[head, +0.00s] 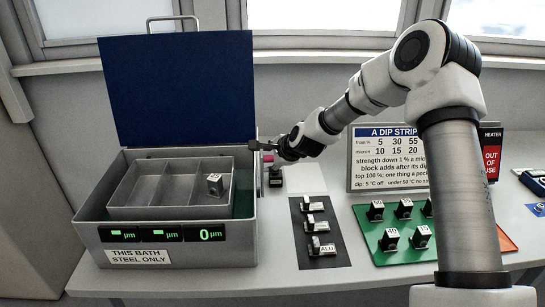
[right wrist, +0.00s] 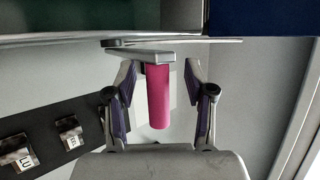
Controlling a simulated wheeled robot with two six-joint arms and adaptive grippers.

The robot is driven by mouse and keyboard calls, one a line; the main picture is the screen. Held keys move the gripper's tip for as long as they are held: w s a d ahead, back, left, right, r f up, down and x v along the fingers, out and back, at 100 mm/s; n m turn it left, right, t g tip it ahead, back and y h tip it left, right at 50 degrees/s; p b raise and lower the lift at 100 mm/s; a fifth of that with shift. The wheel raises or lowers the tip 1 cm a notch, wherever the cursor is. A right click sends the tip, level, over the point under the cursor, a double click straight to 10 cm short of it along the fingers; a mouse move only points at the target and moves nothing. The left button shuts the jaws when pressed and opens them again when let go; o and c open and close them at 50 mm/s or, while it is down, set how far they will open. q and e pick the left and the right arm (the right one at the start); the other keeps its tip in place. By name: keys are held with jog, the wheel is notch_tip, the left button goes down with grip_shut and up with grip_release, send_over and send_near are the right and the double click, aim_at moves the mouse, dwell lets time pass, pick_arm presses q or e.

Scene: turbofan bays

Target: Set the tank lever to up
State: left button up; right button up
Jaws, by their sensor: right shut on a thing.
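The grey tank (head: 90,232) stands at the left with its blue lid (head: 178,85) raised. The tank lever's pink handle (head: 268,158) is at the tank's right side, partly hidden by my right gripper (head: 278,149) in the head view. In the right wrist view the pink handle (right wrist: 158,98) lies between the fingers of my right gripper (right wrist: 160,85), joined to a grey arm (right wrist: 140,57). I cannot tell the lever's exact angle. My left gripper is not in view.
A divided tray (head: 152,213) in the tank holds a metal block (head: 215,184) in its right compartment. A black strip (head: 326,250) with several blocks, a green mat (head: 385,257) with several blocks and a sign (head: 385,172) are to the right.

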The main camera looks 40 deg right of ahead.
jog(key=shift+s+d+r, duration=0.1)
jog(key=shift+s+r, duration=0.25)
jog(key=shift+r, duration=0.1)
jog(key=v, duration=1.1)
jog(key=shift+f, duration=0.1)
